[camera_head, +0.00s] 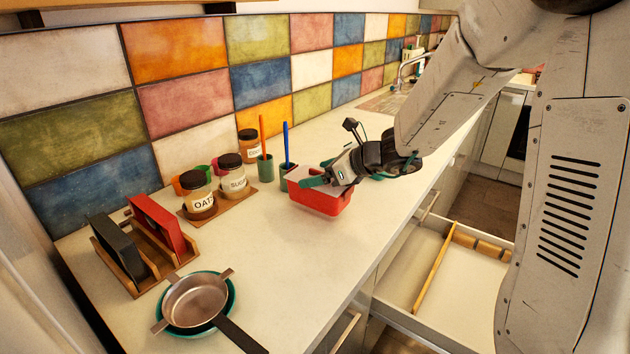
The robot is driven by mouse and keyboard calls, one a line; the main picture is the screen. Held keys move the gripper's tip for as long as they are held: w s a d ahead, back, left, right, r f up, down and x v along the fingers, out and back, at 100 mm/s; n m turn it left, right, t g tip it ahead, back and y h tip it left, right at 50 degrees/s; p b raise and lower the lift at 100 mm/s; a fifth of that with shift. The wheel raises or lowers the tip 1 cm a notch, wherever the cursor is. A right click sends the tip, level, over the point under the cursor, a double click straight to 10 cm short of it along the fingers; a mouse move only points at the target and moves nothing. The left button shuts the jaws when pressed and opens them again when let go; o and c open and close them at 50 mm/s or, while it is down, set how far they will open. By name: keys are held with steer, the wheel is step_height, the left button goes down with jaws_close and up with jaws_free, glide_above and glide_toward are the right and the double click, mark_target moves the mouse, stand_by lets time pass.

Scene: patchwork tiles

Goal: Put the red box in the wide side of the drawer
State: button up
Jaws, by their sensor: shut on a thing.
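The red box (324,199) is at the counter's middle, below my gripper (318,182). My gripper is shut on the red box near its top. I cannot tell whether the box touches the counter or is held just above it. The open drawer (423,328) is at the lower right, below the counter's front edge. A wooden divider (436,268) splits it into compartments. The near one, on the right of the divider, looks bare and wide; part of the drawer is hidden behind my arm.
Cups with an orange and a blue utensil (286,170) stand just behind the box. Jars (231,178) stand on a wooden board to the left. A rack with a red and a dark item (158,225) and a pan (194,301) are further left. The counter's front middle is clear.

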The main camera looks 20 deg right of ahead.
steer(key=shift+f, duration=1.75)
steer(key=o, duration=1.3)
steer(key=shift+c, duration=0.2)
